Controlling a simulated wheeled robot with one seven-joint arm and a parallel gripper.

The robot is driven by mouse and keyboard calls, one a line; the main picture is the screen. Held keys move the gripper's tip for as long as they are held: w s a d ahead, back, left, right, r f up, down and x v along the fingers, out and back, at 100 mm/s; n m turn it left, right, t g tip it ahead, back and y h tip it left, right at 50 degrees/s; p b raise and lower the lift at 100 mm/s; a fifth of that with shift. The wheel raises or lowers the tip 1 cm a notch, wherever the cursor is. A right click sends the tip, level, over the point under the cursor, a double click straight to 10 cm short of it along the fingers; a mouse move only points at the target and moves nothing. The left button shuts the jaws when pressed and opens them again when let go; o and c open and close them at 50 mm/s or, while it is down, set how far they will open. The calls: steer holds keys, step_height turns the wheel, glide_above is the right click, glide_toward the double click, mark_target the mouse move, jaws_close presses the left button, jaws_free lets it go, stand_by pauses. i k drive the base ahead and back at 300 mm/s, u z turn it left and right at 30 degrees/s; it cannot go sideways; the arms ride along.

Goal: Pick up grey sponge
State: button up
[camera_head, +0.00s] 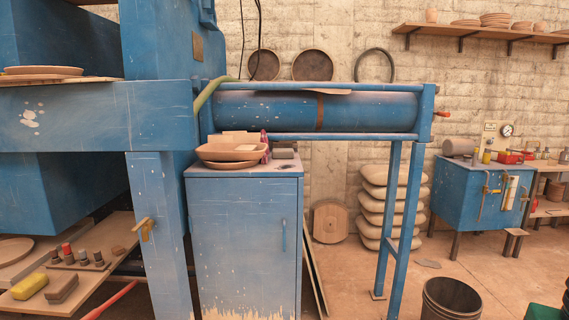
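A small grey block (283,153), which could be the grey sponge, lies on top of the blue cabinet (243,240), right of the stacked tan trays. A brownish-grey block (62,288) of sponge size lies beside a yellow sponge (30,286) on a low wooden board at the lower left. I cannot tell for sure which of these two is the grey sponge. My gripper is not in view, so nothing shows of what it holds.
Tan trays (230,152) and a reddish-purple item (264,146) crowd the cabinet top near the grey block. A blue cylinder (350,112) runs above it. A blue leg (388,225) and a dark bucket (451,298) stand at right. Floor between cabinet and leg looks partly clear.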

mark_target(277, 154)
steer(key=z, duration=0.55)
steer(key=i, duration=1.55)
steer(key=u, duration=0.3)
steer(key=i, duration=0.8)
steer(key=u, duration=0.45)
